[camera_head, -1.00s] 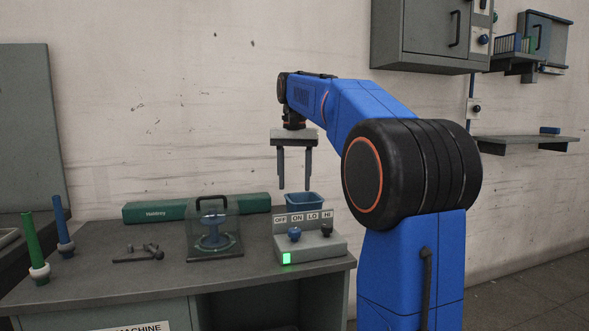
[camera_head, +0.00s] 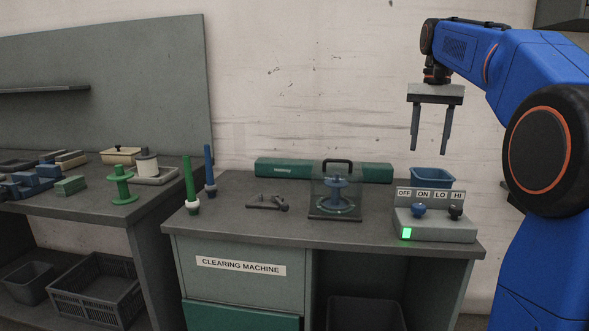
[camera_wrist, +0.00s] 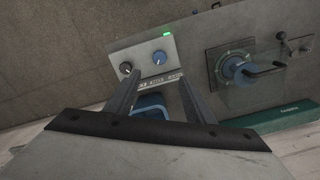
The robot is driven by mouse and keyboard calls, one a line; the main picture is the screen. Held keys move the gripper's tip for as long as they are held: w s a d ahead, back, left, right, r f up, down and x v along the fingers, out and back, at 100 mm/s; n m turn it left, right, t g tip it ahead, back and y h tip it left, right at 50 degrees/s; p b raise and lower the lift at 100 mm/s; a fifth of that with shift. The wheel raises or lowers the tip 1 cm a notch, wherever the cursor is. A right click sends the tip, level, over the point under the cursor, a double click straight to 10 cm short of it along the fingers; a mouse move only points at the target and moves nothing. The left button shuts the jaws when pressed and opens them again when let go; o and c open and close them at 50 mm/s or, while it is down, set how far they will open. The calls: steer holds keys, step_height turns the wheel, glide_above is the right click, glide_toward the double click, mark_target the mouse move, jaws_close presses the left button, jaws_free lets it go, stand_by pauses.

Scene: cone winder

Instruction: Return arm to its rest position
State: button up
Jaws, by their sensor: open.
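My gripper (camera_head: 430,150) is open and empty, pointing down, raised above the right end of the workbench (camera_head: 390,238). Below it stand the control box (camera_head: 436,228), with a blue knob, a dark knob and a lit green lamp, and a blue bin (camera_head: 432,177). In the wrist view my two fingers (camera_wrist: 152,92) are spread apart, with the control box (camera_wrist: 150,62) beyond them and part of the blue bin (camera_wrist: 150,105) showing between them. Nothing is held between the fingers.
A clear guard (camera_head: 336,192) with a black handle covers a blue spindle mid-bench. A green case (camera_head: 275,168) lies behind it. Dark tools (camera_head: 268,203) lie left, near upright green (camera_head: 190,182) and blue (camera_head: 209,168) rods. A second table (camera_head: 85,205) at left holds spools and blocks.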

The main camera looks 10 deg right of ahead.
steer(key=s+a+f+n+t, duration=0.1)
steer(key=s+a+f+n, duration=0.1)
steer(key=s+a+f, duration=0.5)
steer(key=s+a+f+n+t, duration=0.2)
steer(key=s+a+f, duration=0.3)
steer(key=s, duration=0.4)
steer(key=s+a+f+n+t, duration=0.1)
steer(key=s+f+n, duration=0.1)
steer(key=s+f, duration=0.5)
steer(key=s+a+f+n, duration=0.2)
steer(key=s+f, duration=0.5)
steer(key=f, duration=0.5)
steer(key=shift+a+f+t, duration=0.2)
steer(key=shift+a+t, duration=0.05)
steer(key=shift+t, duration=0.15)
steer(key=shift+s, duration=0.1)
